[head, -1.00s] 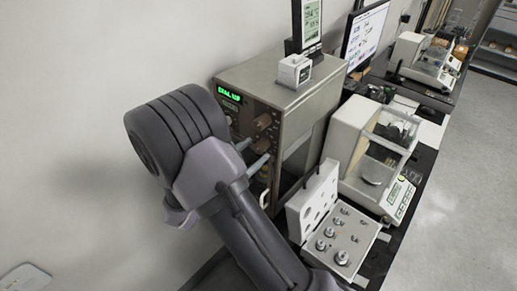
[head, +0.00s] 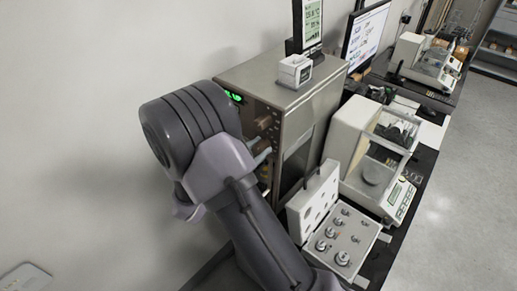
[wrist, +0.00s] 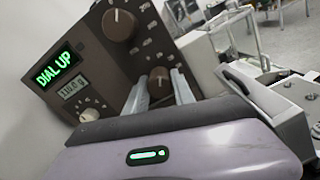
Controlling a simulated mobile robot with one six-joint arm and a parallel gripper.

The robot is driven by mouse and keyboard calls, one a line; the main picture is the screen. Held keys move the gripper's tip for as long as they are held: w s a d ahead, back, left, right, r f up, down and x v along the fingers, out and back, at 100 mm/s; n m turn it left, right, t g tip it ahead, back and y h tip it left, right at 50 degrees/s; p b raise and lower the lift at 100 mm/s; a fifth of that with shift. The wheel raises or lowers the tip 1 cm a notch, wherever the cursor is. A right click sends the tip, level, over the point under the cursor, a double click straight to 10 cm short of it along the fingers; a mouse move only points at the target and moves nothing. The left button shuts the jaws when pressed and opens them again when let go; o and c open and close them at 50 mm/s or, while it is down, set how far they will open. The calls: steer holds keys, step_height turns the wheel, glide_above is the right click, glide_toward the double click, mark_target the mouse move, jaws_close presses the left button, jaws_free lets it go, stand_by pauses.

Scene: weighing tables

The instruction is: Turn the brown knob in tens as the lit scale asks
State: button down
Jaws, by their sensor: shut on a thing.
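The brown panel (wrist: 70,35) of the scale fills the upper left of the wrist view. Its green display (wrist: 59,67) reads "DIAL UP". A small grey readout below it (wrist: 75,87) seems to show 110.0. My gripper (wrist: 160,86) has its two fingers on either side of the smaller brown knob (wrist: 160,76) and is shut on it. A larger brown knob (wrist: 118,24) sits above, apart from the fingers. A pale knob (wrist: 89,115) is at lower left. In the head view my wrist hides most of the panel, and the display's lit end (head: 234,97) shows.
A small white box (head: 295,71) stands on the scale's casing (head: 290,88). An open weight case (head: 340,240) stands in front, right of my arm. A glass-cased balance (head: 372,170) and a monitor (head: 365,35) are further right. The wall is close on the left.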

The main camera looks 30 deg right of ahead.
steer(key=shift+f, duration=0.15)
steer(key=m+b, duration=0.3)
steer(key=shift+m+b, duration=1.2)
steer(key=shift+m, duration=0.1)
steer(key=c, duration=1.1)
jaws_free()
steer(key=shift+o, duration=0.2)
steer(key=p+v, duration=0.1)
steer(key=v, duration=1.6)
steer(key=shift+a+p, duration=0.2)
steer(key=shift+p, duration=0.2)
steer(key=shift+s, duration=0.1)
